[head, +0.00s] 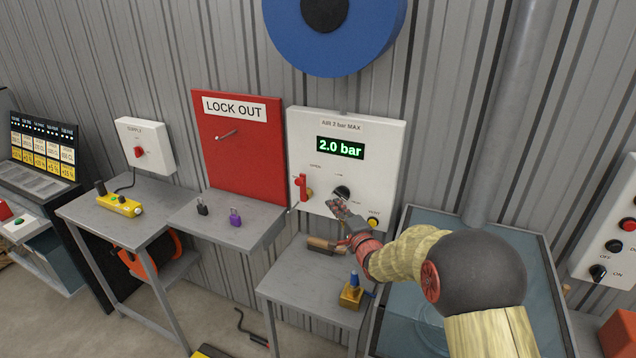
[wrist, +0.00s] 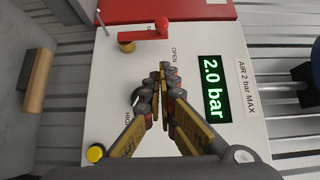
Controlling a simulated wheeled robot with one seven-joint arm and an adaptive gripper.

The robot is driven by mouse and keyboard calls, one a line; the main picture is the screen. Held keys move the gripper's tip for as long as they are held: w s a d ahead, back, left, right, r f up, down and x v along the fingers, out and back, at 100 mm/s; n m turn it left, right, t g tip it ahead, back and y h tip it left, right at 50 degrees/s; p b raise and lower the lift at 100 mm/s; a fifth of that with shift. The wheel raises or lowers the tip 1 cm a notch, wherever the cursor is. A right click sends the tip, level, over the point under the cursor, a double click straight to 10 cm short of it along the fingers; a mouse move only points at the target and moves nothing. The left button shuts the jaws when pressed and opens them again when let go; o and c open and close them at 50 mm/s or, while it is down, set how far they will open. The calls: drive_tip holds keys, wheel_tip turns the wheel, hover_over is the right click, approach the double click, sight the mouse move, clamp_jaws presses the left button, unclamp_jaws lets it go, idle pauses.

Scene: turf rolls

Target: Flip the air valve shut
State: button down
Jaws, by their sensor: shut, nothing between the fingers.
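The air valve's red lever (head: 302,186) is on the left side of the white air panel (head: 375,185). In the wrist view the lever (wrist: 146,33) sits by a brass fitting (wrist: 126,46), its long end pointing toward the OPEN label. The green display (head: 340,147) reads 2.0 bar. My gripper (head: 337,205) is shut and empty in front of the panel, to the right of and a little lower than the lever. In the wrist view my fingertips (wrist: 165,68) are together, apart from the lever, and partly cover the black knob (wrist: 137,97).
A yellow button (head: 373,222) is at the panel's lower right. A grey table (head: 300,283) below holds a wooden-handled tool (head: 325,244) and a brass and blue fitting (head: 352,290). The red LOCK OUT board (head: 240,150) adjoins on the left. A water tank (head: 410,315) stands right.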

idle(0.3)
drive_tip(key=b, duration=0.1)
approach(305, 179)
drive_tip(key=w+d, duration=0.2)
drive_tip(key=shift+w+a+f+b, duration=0.1)
drive_tip(key=shift+w+a, duration=0.3)
drive_tip(key=shift+a, duration=0.2)
drive_tip(key=shift+w+a+b, duration=0.1)
drive_tip(key=shift+w+a, duration=0.25)
drive_tip(key=shift+a, duration=0.2)
drive_tip(key=shift+w+a+f+b, duration=0.1)
drive_tip(key=shift+w+a, duration=0.3)
drive_tip(key=shift+a, duration=0.2)
drive_tip(key=shift+r, duration=0.15)
drive_tip(key=shift+w+a+r+p, duration=0.1)
drive_tip(key=shift+a+p, duration=0.15)
drive_tip(key=shift+p, duration=0.25)
